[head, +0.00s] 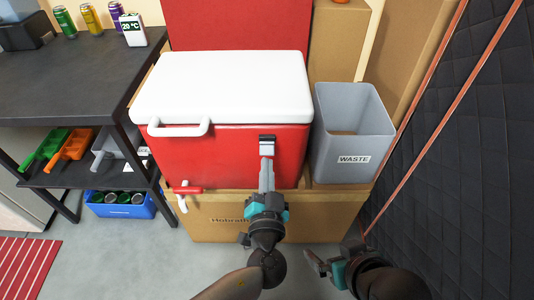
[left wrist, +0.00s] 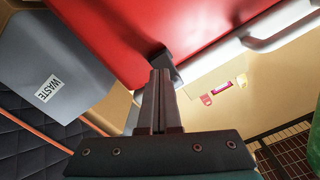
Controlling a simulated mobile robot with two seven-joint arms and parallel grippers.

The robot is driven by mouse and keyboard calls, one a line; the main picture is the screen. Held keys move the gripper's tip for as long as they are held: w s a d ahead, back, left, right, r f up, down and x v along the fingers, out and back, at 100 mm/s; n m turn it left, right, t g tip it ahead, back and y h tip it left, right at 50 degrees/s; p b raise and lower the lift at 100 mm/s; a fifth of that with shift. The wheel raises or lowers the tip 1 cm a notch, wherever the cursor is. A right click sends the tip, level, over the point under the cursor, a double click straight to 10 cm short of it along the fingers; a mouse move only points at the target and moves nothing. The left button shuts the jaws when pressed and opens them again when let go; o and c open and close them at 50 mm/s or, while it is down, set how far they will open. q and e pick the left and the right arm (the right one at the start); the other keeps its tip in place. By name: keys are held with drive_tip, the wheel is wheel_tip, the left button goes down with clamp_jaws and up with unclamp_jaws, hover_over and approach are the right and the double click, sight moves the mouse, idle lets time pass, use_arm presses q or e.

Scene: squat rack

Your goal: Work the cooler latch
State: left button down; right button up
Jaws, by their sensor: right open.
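The red cooler (head: 235,150) with a white lid (head: 225,85) stands on a cardboard box. The lid lies flat on it. The small dark latch (head: 267,139) is on the cooler's front, right of the lid handle; it also shows in the left wrist view (left wrist: 161,56). My left gripper (head: 267,153) reaches up to the latch, its fingers close together and their tips at or just below it. Whether they touch is unclear. In the left wrist view, the left gripper (left wrist: 160,78) hides part of the latch. My right gripper (head: 319,264) is open and empty, low and right of the cooler.
A grey waste bin (head: 350,120) stands close against the cooler's right side. A red and white spigot (head: 185,192) sticks out at the lower left front. A dark table (head: 70,85) with cans stands left. A quilted wall (head: 470,150) bounds the right.

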use_arm(q)
drive_tip(key=s+b, duration=0.2)
drive_tip(key=s, duration=0.5)
idle(1.0)
drive_tip(key=shift+f, duration=0.1)
